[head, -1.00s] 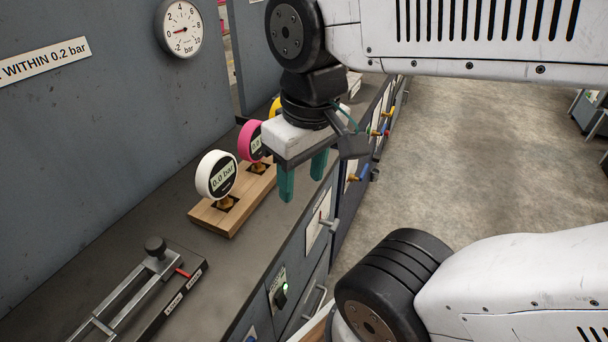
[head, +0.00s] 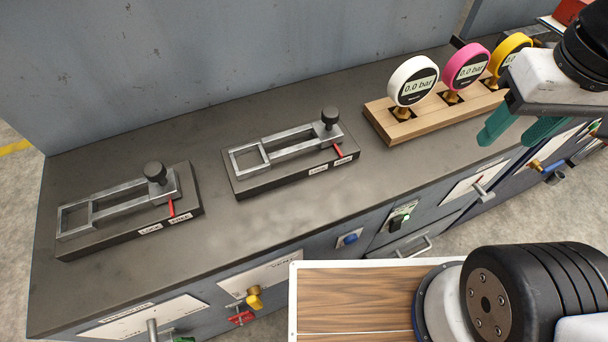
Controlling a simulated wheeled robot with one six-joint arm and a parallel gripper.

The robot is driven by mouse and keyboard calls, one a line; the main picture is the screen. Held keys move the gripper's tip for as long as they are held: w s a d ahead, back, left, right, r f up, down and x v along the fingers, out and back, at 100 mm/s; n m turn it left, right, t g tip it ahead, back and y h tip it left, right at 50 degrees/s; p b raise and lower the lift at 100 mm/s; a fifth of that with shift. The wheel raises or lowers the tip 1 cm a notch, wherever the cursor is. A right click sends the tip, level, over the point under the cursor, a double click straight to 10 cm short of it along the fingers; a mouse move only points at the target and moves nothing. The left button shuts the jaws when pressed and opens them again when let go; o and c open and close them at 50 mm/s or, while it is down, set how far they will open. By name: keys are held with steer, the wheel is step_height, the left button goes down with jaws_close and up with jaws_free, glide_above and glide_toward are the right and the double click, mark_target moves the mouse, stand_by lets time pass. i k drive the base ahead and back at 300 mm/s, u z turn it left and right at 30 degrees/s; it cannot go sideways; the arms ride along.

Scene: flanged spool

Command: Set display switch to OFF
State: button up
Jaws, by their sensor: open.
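A dark switch (head: 398,221) with a small green light sits on a pale plate on the bench's front face. Its label is too small to read, so I cannot tell its marked position or be sure it is the display switch. A white digital gauge (head: 413,83) and a magenta one (head: 465,67) both read 0.0 bar. A yellow gauge (head: 510,50) is partly hidden by my arm. My gripper (head: 512,134) is open and empty, its teal fingers pointing down to the right of the wooden gauge block, apart from the switch.
Two clamp fixtures (head: 290,150) (head: 130,208) with black knobs stand on the grey bench top (head: 215,225). A blue button (head: 348,240), a drawer handle (head: 412,249), a lever (head: 480,190) and a yellow valve handle (head: 254,297) stick out from the front face.

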mark_target(395, 225)
steer(key=u, duration=0.05)
steer(key=k, duration=0.5)
steer(key=z, duration=1.5)
steer(key=k, duration=0.9)
steer(key=u, duration=1.55)
